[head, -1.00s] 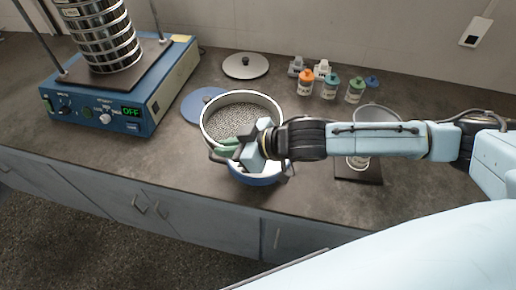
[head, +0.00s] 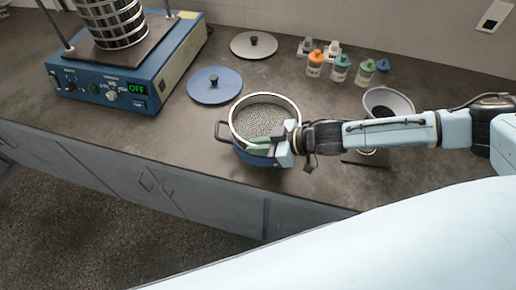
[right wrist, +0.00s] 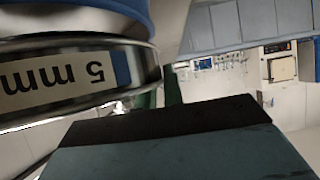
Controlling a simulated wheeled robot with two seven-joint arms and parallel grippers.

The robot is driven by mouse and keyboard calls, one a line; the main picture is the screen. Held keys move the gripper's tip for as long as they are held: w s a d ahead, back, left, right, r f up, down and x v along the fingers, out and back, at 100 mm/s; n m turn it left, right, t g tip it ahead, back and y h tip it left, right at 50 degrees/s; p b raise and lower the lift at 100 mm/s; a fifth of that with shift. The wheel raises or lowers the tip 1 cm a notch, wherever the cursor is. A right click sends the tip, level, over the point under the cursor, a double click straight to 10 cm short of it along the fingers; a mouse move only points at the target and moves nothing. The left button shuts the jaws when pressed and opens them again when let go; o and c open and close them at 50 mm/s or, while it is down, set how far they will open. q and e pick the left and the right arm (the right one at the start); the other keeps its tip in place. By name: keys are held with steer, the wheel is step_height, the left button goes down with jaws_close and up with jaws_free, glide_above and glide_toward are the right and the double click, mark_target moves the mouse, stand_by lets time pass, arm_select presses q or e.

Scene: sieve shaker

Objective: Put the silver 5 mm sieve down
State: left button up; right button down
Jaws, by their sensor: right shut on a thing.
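The silver sieve (head: 265,117) has a bright round rim and a grey speckled inside. It is over the blue pot (head: 249,157), whose dark handle sticks out at the left. Whether the sieve rests on the pot or hangs just above it, I cannot tell. In the right wrist view the sieve wall carries a label (right wrist: 60,74) reading "5 mm", upside down. My right gripper (head: 262,144) is shut on the sieve's near right side, with green finger parts against the wall. My left gripper is not in view.
A blue lid (head: 216,85) lies just left of the pot and a silver lid (head: 254,44) behind. The blue shaker (head: 124,93) with a sieve stack (head: 113,22) stands at the left, its display reading OFF. Small bottles (head: 315,64) and a funnel-like bowl (head: 388,102) are at the right.

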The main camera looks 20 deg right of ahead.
steer(key=shift+f, duration=0.85)
steer(key=shift+f, duration=0.1)
steer(key=c, duration=1.5)
jaws_free()
steer(key=p+v, duration=0.1)
steer(key=v, duration=1.1)
steer(key=shift+a, duration=0.1)
